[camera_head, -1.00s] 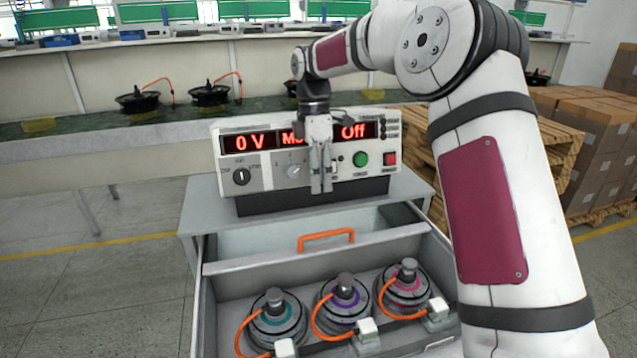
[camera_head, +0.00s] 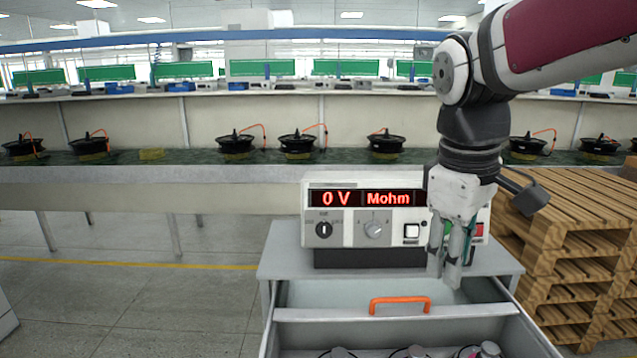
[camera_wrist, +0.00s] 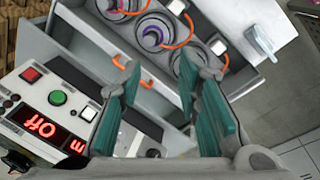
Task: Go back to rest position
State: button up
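My gripper (camera_head: 444,276) hangs pointing down in front of the right part of the tester (camera_head: 345,242), above the open drawer. In the wrist view my gripper (camera_wrist: 158,68) shows its two teal-padded fingers apart with nothing between them. The tester display reads "0 V" and "Mohm"; my gripper hides its right part in the head view. In the wrist view the display shows "Off", beside a green button (camera_wrist: 58,98) and a red button (camera_wrist: 31,75). Hub motors (camera_wrist: 153,36) with orange cables sit in the drawer; only their tops show in the head view.
The drawer (camera_head: 345,314) with its orange handle (camera_head: 400,304) is pulled out from the grey cabinet (camera_head: 283,262). Wooden pallets (camera_head: 570,230) stand at the right. A long bench (camera_head: 150,178) with several motors is behind. Open floor (camera_head: 150,310) lies at the left.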

jog(key=s+f+m+t, duration=0.1)
jog(key=s+f+m, duration=0.1)
jog(key=s+m, duration=0.2)
jog(key=s+d+f+m+t+y, duration=0.1)
jog(key=s+f+m, duration=0.1)
jog(key=s, duration=0.9)
jog(key=shift+s+f+m+t+p, duration=0.3)
jog(key=shift+m+t+p, duration=0.1)
jog(key=shift+m, duration=0.5)
jog(key=shift+r, duration=0.1)
